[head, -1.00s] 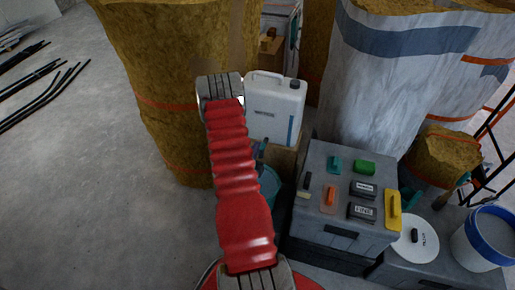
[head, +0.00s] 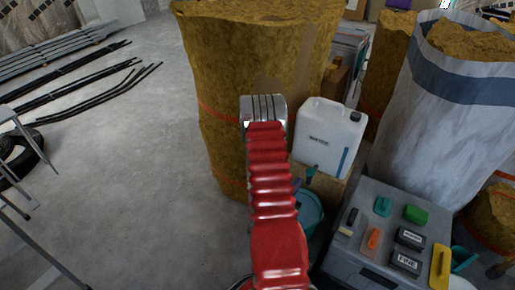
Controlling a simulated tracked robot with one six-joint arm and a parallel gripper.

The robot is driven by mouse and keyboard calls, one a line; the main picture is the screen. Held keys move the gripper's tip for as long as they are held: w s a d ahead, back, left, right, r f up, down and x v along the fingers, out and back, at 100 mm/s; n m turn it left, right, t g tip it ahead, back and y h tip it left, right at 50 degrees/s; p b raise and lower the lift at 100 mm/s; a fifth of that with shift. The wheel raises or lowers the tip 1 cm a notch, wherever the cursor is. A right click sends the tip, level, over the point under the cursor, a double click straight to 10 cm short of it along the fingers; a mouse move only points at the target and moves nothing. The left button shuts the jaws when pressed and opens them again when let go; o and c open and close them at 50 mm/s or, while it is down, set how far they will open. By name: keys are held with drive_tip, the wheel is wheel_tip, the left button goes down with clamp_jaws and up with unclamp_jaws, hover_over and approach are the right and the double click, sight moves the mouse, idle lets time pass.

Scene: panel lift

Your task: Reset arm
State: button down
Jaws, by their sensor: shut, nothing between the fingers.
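My red ribbed arm (head: 272,190) rises from the bottom edge to a silver joint (head: 263,112) in front of a tall brown insulation roll. The arm looks upright and slightly tilted left. My gripper does not show; whatever lies beyond the silver joint is hidden behind the arm or out of the picture.
The insulation roll (head: 225,90) stands close behind the arm. A white water canister (head: 328,138) and a grey case (head: 345,255) with small tools crowd the right. A teal bucket (head: 310,215) sits beside the arm. Open concrete floor (head: 130,150) lies left; black rods (head: 100,90) lie beyond.

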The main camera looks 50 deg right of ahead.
drive_tip(key=a+f+y, duration=0.6)
drive_tip(key=f+y, duration=0.1)
drive_tip(key=f, duration=0.5)
drive_tip(key=w+a+r+n+y, duration=0.35)
drive_tip(key=a+r, duration=0.25)
drive_tip(key=a, duration=0.3)
drive_tip(key=w+a+r+n+y, duration=0.2)
drive_tip(key=w+a+r+y, duration=0.35)
drive_tip(key=a, duration=0.45)
drive_tip(key=s+a+r+n+t, duration=0.1)
drive_tip(key=s+a+r+n, duration=0.1)
drive_tip(key=a+r, duration=0.5)
drive_tip(key=s+a+r+n+t, duration=0.1)
drive_tip(key=s+a+r+n, duration=0.2)
drive_tip(key=a+r, duration=0.4)
drive_tip(key=s+a+r+n+t, duration=0.1)
drive_tip(key=s+a+r+n, duration=0.2)
drive_tip(key=r, duration=1.8)
drive_tip(key=a+n, duration=0.2)
drive_tip(key=a, duration=0.2)
